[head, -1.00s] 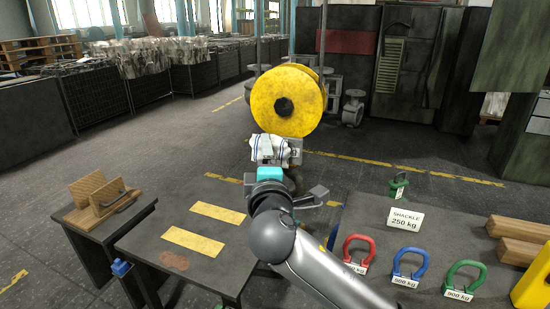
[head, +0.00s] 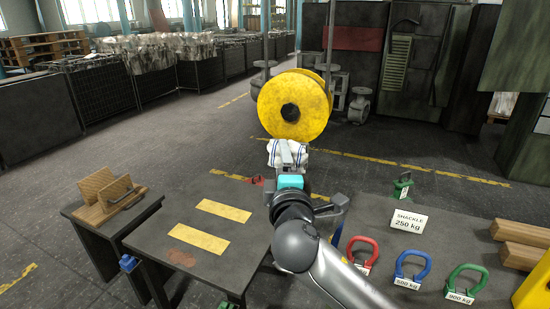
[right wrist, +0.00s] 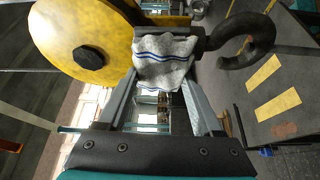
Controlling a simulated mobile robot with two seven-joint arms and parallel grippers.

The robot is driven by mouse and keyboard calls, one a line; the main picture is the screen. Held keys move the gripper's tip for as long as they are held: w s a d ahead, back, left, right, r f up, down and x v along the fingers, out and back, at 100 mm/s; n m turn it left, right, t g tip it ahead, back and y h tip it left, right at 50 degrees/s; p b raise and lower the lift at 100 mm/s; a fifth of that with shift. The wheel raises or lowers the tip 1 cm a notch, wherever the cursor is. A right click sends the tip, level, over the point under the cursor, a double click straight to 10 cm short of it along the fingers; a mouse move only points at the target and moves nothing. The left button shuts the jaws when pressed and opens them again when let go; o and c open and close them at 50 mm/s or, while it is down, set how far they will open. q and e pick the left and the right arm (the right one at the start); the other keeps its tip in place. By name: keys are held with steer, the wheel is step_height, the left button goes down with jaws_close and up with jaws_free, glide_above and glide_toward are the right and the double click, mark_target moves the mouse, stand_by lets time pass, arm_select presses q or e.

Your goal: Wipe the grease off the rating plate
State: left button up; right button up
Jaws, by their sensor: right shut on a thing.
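A yellow hook block (head: 300,110) with round cheeks hangs above the floor; its dark hook (right wrist: 245,42) shows in the right wrist view. My right gripper (head: 290,160) is shut on a white cloth with blue stripes (right wrist: 165,66). In the right wrist view the cloth lies at the lower edge of the yellow cheek, just left of the hook; whether it touches the block I cannot tell. I make out neither a rating plate nor grease; the cloth and gripper hide part of the block. My left gripper is out of view.
A dark table (head: 182,262) with yellow strips stands at left, beside a stand holding a wooden rack (head: 108,197). The right table holds red (head: 358,252), blue (head: 410,265) and green (head: 465,280) shackles, a sign (head: 411,221) and timber (head: 520,230).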

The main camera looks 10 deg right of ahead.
mark_target(301, 163)
steer(key=shift+s+d+p, duration=0.35)
steer(key=shift+s+d, duration=0.15)
steer(key=shift+d, duration=0.35)
steer(key=shift+s+d+p, duration=0.3)
steer(key=shift+s+d, duration=0.15)
steer(key=shift+d, duration=0.4)
steer(key=s+a+p, duration=0.1)
steer(key=s+a, duration=0.2)
steer(key=s, duration=0.2)
steer(key=shift+s, duration=0.15)
steer(key=shift+s+a+p, duration=0.25)
steer(key=shift+s+a, duration=0.15)
steer(key=shift+s, duration=0.25)
steer(key=shift+s+a+p, duration=0.2)
steer(key=shift+s+a, duration=0.15)
steer(key=shift+s, duration=0.25)
